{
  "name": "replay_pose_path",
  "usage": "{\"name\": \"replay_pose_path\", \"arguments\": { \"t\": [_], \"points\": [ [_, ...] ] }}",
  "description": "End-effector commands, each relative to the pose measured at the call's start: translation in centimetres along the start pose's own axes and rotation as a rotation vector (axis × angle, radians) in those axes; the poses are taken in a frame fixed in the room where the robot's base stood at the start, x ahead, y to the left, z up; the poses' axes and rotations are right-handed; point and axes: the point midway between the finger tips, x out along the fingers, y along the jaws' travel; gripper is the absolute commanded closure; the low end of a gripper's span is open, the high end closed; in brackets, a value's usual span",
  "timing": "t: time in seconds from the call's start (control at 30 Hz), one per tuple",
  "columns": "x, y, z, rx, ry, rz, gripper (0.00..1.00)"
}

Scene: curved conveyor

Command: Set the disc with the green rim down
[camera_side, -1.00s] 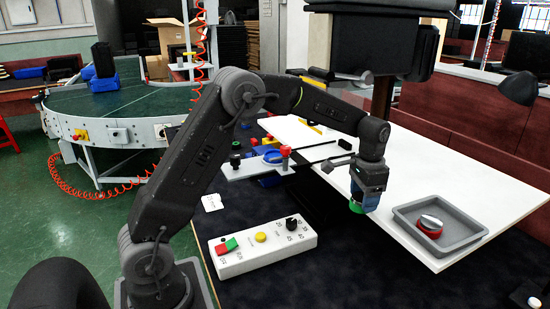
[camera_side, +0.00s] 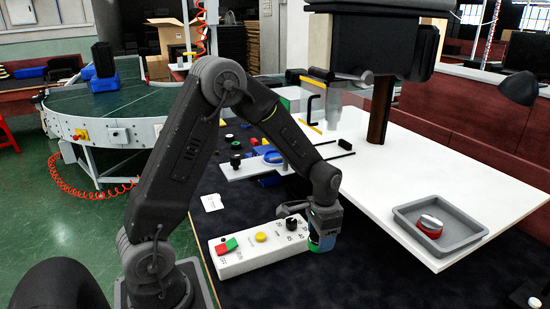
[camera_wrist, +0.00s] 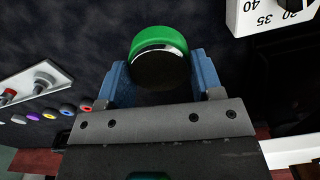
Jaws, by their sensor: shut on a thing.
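The disc with the green rim (camera_wrist: 160,40) is between my gripper's two blue fingers in the wrist view, with its dark face toward the camera. My gripper (camera_wrist: 158,64) is shut on it. In the side view my gripper (camera_side: 324,232) points down beside the right end of the white control box, low over the dark mat. The green rim (camera_side: 327,245) shows only in part at the fingertips there. I cannot tell whether the disc touches the mat.
The white control box (camera_side: 240,264) with buttons and a knob is close to my gripper on its left. A grey tray (camera_side: 464,243) holding a red and white disc (camera_side: 430,224) sits on the white board (camera_side: 400,180). The dark mat (camera_side: 350,285) is clear in front.

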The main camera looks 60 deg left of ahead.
Motion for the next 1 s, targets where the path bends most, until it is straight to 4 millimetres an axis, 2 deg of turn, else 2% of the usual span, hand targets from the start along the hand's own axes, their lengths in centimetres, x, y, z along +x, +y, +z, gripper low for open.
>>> {"name": "replay_pose_path", "arguments": {
  "t": [0.27,0.47,0.7,1.0],
  "points": [
    [-4.0,-4.7,-1.3,0.277,0.005,-0.004,0.66],
    [-8.4,-9.4,-1.5,0.582,0.004,-0.005,0.66],
    [-14.0,-14.5,-0.4,0.953,0.003,-0.007,0.66],
    [-19.6,-18.8,1.9,1.326,0.000,-0.004,0.66]
  ]
}}
